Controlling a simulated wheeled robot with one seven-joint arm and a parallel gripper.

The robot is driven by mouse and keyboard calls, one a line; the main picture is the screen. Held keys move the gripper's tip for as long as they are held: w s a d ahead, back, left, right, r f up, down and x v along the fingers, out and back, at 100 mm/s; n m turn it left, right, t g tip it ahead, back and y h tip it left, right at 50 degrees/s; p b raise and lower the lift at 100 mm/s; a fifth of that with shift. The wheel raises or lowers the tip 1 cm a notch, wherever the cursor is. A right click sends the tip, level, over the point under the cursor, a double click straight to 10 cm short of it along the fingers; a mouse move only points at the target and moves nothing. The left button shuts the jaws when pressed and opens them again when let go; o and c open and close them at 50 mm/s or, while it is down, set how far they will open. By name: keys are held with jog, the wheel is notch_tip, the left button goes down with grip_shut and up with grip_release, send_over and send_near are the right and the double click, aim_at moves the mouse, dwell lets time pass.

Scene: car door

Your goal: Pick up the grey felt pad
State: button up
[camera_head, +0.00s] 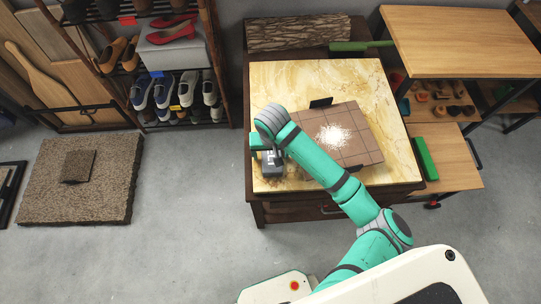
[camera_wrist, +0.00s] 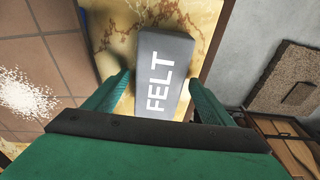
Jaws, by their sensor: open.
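The grey felt pad (camera_wrist: 178,52) is a block with white "FELT" lettering on top. In the head view the felt pad (camera_head: 272,165) lies at the near left of the yellow marbled tabletop (camera_head: 285,80), partly hidden by my arm. My gripper (camera_wrist: 160,82) is open, one green finger on each side of the pad's near part in the wrist view. The fingers appear above or beside the pad; I cannot tell whether they touch it. In the head view my gripper (camera_head: 260,143) is over the pad's far end, mostly hidden by my wrist.
A brown tiled board (camera_head: 358,140) with white powder (camera_head: 333,136) lies right of the pad, with black clamps at its edges. A green block (camera_head: 426,158) lies on the wooden shelf at right. A shoe rack (camera_head: 165,70) stands left; the tabletop's far left is clear.

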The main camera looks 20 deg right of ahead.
aim_at(273, 154)
jog(key=shift+d+f, duration=0.15)
jog(key=shift+f, duration=0.05)
jog(key=c, duration=1.2)
jog(key=shift+r, duration=0.15)
jog(key=shift+r, duration=0.2)
jog(key=r, duration=0.3)
jog(key=shift+s+r, duration=0.25)
jog(key=s+r, duration=0.2)
jog(key=s+d+r, duration=0.1)
jog(key=s+r, duration=0.1)
jog(key=r, duration=0.1)
jog(key=shift+s+d+r, duration=0.7)
jog(key=shift+s+r, duration=0.1)
jog(key=shift+s, duration=0.8)
jog(key=shift+s+d+r, duration=0.45)
jog(key=shift+s+r, duration=0.1)
jog(key=shift+s, duration=0.85)
jog(key=shift+s+d+r, duration=0.5)
jog(key=shift+s+r, duration=0.1)
jog(key=shift+s, duration=0.8)
